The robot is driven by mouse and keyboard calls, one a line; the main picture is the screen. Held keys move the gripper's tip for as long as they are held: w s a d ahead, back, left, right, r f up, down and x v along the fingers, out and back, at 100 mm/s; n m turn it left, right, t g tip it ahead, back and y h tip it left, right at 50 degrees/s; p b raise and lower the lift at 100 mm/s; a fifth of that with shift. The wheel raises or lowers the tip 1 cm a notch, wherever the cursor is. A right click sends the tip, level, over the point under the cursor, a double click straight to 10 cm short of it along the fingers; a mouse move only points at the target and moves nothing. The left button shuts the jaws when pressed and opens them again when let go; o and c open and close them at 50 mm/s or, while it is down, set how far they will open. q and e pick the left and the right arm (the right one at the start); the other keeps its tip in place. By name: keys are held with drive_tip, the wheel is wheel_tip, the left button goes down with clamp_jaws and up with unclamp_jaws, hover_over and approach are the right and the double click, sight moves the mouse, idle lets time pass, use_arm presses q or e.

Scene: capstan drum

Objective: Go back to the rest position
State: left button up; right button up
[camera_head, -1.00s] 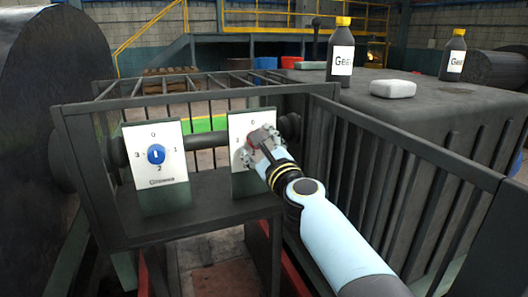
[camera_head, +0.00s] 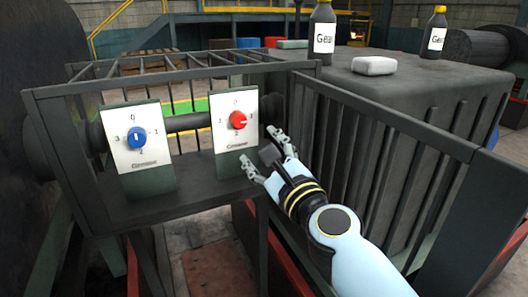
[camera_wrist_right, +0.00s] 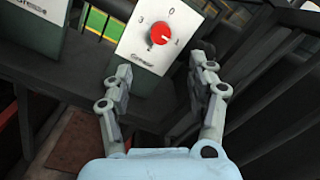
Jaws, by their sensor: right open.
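My right gripper (camera_head: 262,153) is open and empty, in front of and below the panel with the red knob. In the right wrist view its two fingers (camera_wrist_right: 163,80) stand apart with nothing between them. The red knob (camera_head: 237,120) sits on a white dial plate (camera_head: 228,142), clear of the fingers; it also shows in the right wrist view (camera_wrist_right: 159,35). The blue knob (camera_head: 136,137) sits on the left dial plate (camera_head: 150,157), its white mark pointing up towards 0. My left gripper is not in view.
A dark metal frame (camera_head: 55,150) surrounds both panels. A slatted railing (camera_head: 390,125) runs close along the right of my right arm. Two dark bottles (camera_head: 323,30) and a pale block (camera_head: 374,66) stand on the large dark box (camera_head: 440,95) behind it.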

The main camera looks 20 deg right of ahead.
idle(0.4)
drive_tip(key=s+d+f+n+g+b, duration=0.1)
drive_tip(key=s+f+n+g+b, duration=0.3)
drive_tip(key=f, duration=1)
drive_tip(key=s+d+f+n+g+b, duration=0.1)
drive_tip(key=s+f+n+g, duration=0.15)
drive_tip(key=s+f, duration=0.75)
drive_tip(key=s+d+f+n+g+b, duration=0.15)
drive_tip(key=f+n, duration=0.25)
drive_tip(key=f, duration=1.4)
drive_tip(key=s+d+f+n+g+b, duration=0.3)
drive_tip(key=s+f+n+g, duration=0.25)
drive_tip(key=s+f, duration=0.9)
drive_tip(key=s+d+f+n+g, duration=0.2)
drive_tip(key=s+n, duration=0.4)
drive_tip(key=s, duration=0.4)
drive_tip(key=s+d+f+n+g+h, duration=0.1)
drive_tip(key=s+d+f+n+g, duration=0.1)
drive_tip(key=s+f+n, duration=0.2)
drive_tip(key=s+n, duration=0.3)
drive_tip(key=s, duration=0.3)
drive_tip(key=shift+s+d+f+g, duration=0.25)
drive_tip(key=shift+s+f+g, duration=0.1)
drive_tip(key=shift+s+f, duration=0.05)
